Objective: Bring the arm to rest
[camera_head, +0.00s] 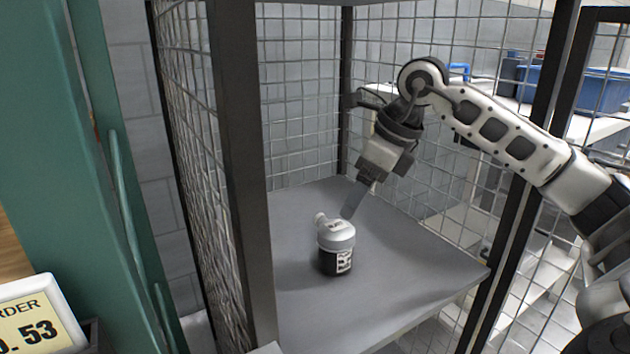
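One arm comes in from the right and bends down at the wrist, so it is my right arm. Its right gripper (353,200) points down over the grey shelf (400,260) inside a wire-mesh cage. The fingers are seen nearly edge-on, so I cannot tell whether they are open or shut. A bottle with a grey-white top and a dark, labelled lower part (336,245) stands upright on the shelf, just below and left of the fingertips. The fingers appear apart from it. My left arm and gripper are not in view.
Dark cage posts (240,170) and wire mesh (300,110) enclose the shelf at left and back. A green post (60,160) and an order sign (35,318) stand at the left. Blue bins (575,88) sit beyond the cage. The shelf around the bottle is clear.

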